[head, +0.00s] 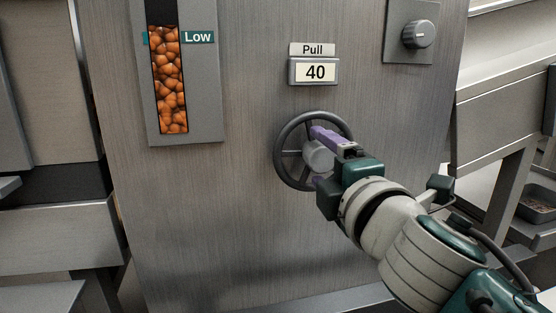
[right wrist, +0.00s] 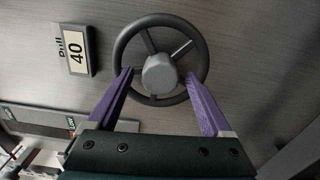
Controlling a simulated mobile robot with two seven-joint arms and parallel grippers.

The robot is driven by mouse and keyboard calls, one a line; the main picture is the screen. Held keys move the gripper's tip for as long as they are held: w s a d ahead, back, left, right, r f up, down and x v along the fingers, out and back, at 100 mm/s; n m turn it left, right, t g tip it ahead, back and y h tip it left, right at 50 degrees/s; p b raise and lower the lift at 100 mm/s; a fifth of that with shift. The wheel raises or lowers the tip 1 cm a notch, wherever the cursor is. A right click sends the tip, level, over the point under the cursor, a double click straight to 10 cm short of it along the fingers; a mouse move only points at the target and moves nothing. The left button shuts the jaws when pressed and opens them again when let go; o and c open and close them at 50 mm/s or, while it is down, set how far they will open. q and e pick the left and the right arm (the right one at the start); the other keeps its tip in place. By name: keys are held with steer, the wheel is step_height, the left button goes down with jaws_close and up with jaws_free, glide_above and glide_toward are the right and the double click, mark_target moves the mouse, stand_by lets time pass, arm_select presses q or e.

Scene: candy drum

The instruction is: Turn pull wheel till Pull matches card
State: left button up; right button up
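The pull wheel (head: 281,150) is a dark grey ring with spokes and a grey hub on a brushed metal panel; it also shows in the right wrist view (right wrist: 121,48). Above it the Pull display (head: 315,72) reads 40. My right gripper (head: 317,158) is at the wheel. In the right wrist view its purple fingers (right wrist: 160,80) stand apart on either side of the hub, over the lower rim, with no visible contact on the hub. My left gripper is not in view. No card is in view.
A window (head: 168,80) filled with orange candies and marked Low is on the left of the panel. A round knob (head: 418,34) is at the upper right. Metal frames stand on both sides, with a tray (head: 538,207) at the far right.

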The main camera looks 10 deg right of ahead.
steer(key=shift+s, duration=0.5)
steer(key=s+p, duration=0.1)
steer(key=s, duration=0.8)
steer(key=shift+d, duration=0.2)
